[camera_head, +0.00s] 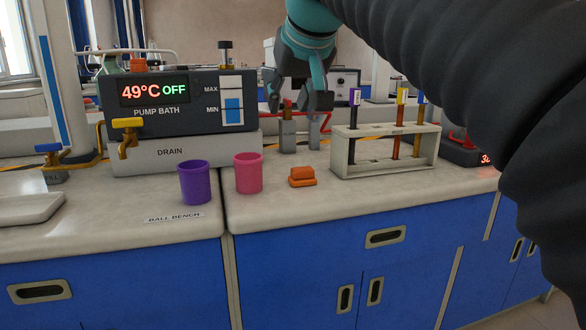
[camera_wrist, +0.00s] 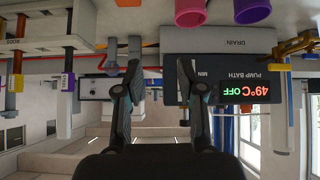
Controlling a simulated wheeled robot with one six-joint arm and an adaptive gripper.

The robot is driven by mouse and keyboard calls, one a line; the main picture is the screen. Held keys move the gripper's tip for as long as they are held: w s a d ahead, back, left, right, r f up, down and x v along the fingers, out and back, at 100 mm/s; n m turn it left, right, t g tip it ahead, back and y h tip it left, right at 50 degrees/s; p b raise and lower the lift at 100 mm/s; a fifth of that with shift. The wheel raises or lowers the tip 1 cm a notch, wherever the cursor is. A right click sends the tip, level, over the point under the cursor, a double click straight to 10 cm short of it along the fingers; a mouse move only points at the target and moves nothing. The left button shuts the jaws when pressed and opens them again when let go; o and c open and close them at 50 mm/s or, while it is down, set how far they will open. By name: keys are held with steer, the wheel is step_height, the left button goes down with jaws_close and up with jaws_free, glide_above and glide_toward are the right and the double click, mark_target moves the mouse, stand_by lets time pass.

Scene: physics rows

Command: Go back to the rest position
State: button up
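My gripper (camera_head: 300,100) hangs above the back of the bench, right of the pump bath, in the head view. In the wrist view, which is upside down, the two dark fingers of my gripper (camera_wrist: 159,68) stand well apart with nothing held between them. Two short grey posts (camera_head: 288,138) show just below the fingers in the head view. A small red-orange piece shows at the top of the left post; I cannot tell whether a finger touches it.
The pump bath (camera_head: 163,103) reads 49°C OFF, with a yellow drain tap (camera_head: 127,126). A purple cup (camera_head: 195,184), a pink cup (camera_head: 248,174) and an orange block (camera_head: 302,177) stand in front. A rack (camera_head: 385,160) holds several tubes at right. The bench front is partly clear.

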steer(key=s+d+f+g+p, duration=0.1)
steer(key=s+d+f, duration=0.2)
steer(key=f, duration=0.6)
steer(key=s+d+f+g, duration=0.1)
steer(key=s+d+f, duration=0.15)
steer(key=f, duration=0.65)
steer(key=s+d+f+m+h+p, duration=0.1)
steer(key=s+d+f, duration=0.4)
steer(key=s+f, duration=0.2)
steer(key=s+d+f+m+h+p, duration=0.1)
steer(key=s+d+f+m, duration=0.1)
steer(key=s+d+f, duration=0.3)
steer(key=s+f, duration=0.2)
steer(key=s, duration=0.1)
steer(key=shift+s+d+f+m+g, duration=0.3)
steer(key=shift+s+d+f+g, duration=0.05)
steer(key=shift+d+g, duration=0.05)
